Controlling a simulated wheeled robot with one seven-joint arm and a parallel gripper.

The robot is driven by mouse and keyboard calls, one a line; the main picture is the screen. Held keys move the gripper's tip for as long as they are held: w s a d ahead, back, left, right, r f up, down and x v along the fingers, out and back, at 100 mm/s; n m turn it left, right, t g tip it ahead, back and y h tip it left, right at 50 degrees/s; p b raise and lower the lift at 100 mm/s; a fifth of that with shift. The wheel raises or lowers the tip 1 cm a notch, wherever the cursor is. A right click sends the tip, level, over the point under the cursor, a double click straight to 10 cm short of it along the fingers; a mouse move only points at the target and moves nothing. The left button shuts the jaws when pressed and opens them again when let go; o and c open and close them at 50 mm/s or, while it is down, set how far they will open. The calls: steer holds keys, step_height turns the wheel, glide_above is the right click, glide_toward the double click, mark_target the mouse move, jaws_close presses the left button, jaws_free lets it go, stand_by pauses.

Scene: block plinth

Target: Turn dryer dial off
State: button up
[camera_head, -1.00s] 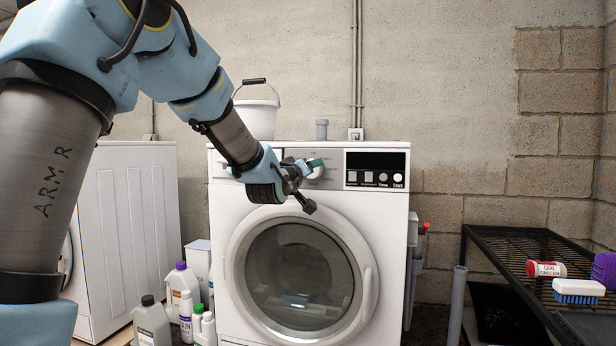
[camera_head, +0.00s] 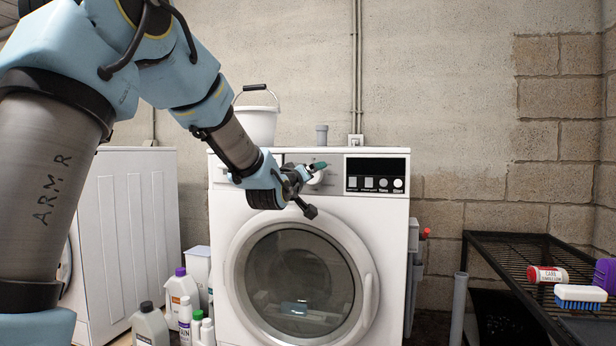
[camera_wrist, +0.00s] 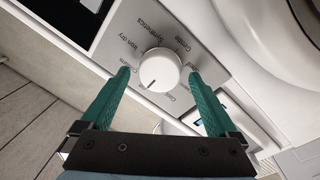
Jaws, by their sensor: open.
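The dryer dial (camera_wrist: 160,70) is a round white knob on a grey panel with printed settings around it, seen in the wrist view. A dark pointer mark on it points toward the lower left of that view. My gripper (camera_wrist: 164,84) is open, with one green finger on each side of the dial; I cannot tell whether either finger touches it. In the head view, my gripper (camera_head: 316,168) is at the control panel of the white dryer (camera_head: 385,225) and partly hides the dial (camera_head: 318,179). The dryer's round door is shut.
A black display panel (camera_head: 377,172) with buttons is right of the dial. A white bucket (camera_head: 255,124) stands on top of the dryer. Bottles (camera_head: 182,288) stand at lower left beside another white machine (camera_head: 140,220). A black rack (camera_head: 515,242) stands at right.

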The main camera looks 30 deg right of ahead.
steer(key=b+v, duration=0.2)
steer(key=v, duration=0.9)
steer(key=shift+b, duration=0.3)
steer(key=w+a+f+n+g+y+p, duration=0.1)
steer(key=a+f+g+y+p, duration=0.15)
steer(key=a+f+y, duration=0.55)
steer(key=w+a+f+g+y+p, duration=0.1)
steer(key=w+a+f+p, duration=0.15)
steer(key=a+f, duration=0.65)
steer(key=s+a+f+g+y+p, duration=0.2)
steer(key=s+a+g, duration=0.2)
steer(key=s+a, duration=0.3)
steer(key=s+a+f+g+y+p, duration=0.2)
steer(key=s+a+g, duration=0.2)
steer(key=s+a, duration=0.4)
steer(key=a, duration=0.4)
steer(key=shift+s+a+f, duration=0.15)
steer(key=shift+s+f, duration=0.15)
steer(key=shift+s, duration=0.05)
